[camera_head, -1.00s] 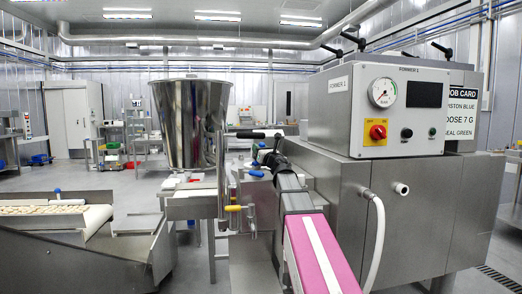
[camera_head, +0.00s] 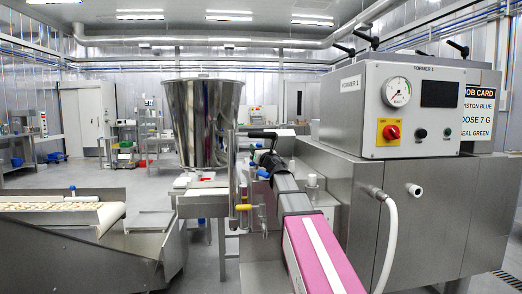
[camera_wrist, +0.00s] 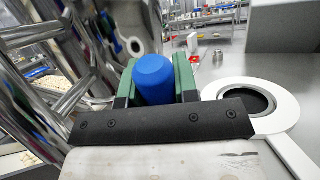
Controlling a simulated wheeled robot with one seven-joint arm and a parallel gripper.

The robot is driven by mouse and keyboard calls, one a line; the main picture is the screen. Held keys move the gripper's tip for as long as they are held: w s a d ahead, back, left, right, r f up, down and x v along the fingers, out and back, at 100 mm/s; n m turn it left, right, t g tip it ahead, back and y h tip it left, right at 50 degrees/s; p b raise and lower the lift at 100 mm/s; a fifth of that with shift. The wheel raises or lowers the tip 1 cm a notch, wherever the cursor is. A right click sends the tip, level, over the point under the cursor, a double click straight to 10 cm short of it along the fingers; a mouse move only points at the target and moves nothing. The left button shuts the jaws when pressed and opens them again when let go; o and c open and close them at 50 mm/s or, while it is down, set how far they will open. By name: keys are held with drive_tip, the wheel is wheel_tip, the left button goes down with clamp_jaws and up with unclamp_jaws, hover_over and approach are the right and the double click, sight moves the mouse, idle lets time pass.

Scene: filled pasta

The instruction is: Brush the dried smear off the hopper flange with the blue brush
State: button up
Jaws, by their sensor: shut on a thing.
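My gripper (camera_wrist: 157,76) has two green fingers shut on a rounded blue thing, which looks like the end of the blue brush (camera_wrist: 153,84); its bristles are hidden. In the head view my gripper (camera_head: 264,160) is small and partly hidden by my arm, just right of the hopper. The tall polished steel hopper (camera_head: 208,120) stands left of the former. Its lower end is near a pale surface, and I cannot make out the flange clearly. I cannot pick out the dried smear on it in either view.
The former's control box (camera_head: 399,110) and steel cabinet (camera_head: 435,215) stand close on the right, with a white hose (camera_head: 391,240). A conveyor with pasta (camera_head: 60,212) is at left. A white ring (camera_wrist: 285,104) around a dark opening shows right of my gripper. Shiny steel pipes are close at left.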

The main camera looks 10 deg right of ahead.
drive_tip(key=shift+a, duration=0.5)
drive_tip(key=shift+f, duration=0.1)
drive_tip(key=shift+d, duration=0.1)
drive_tip(key=d, duration=0.8)
drive_tip(key=shift+f, duration=0.1)
idle(0.3)
wheel_tip(320, 180, up, 6)
idle(0.7)
wheel_tip(320, 180, up, 3)
idle(0.6)
